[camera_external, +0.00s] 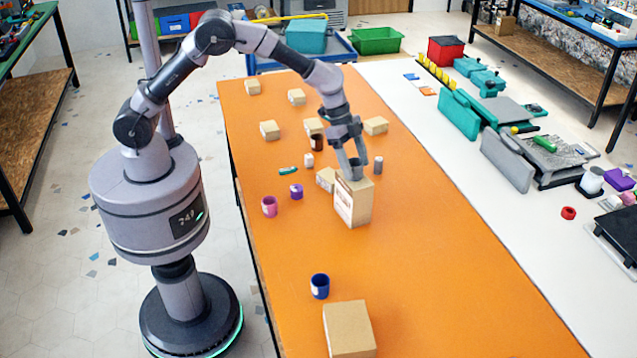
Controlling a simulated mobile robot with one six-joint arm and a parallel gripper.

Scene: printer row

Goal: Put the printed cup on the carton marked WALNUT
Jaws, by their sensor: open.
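A tall tan carton (358,204) stands on the orange table, with a white label carrying reddish print on its left face. The print is too small to read. A grey cup (354,169) appears to stand on top of this carton; any print on it is hidden or too small to tell. My gripper (352,174) points down over the carton top, open, with its fingers on either side of the grey cup. I cannot tell whether the fingers touch the cup.
A pink cup (269,206), a purple cup (296,191), a brown cup (317,143) and a blue cup (320,286) stand about the table. A small carton (326,179) is close behind the tall one; a larger box (349,330) is in front. The table's right front is clear.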

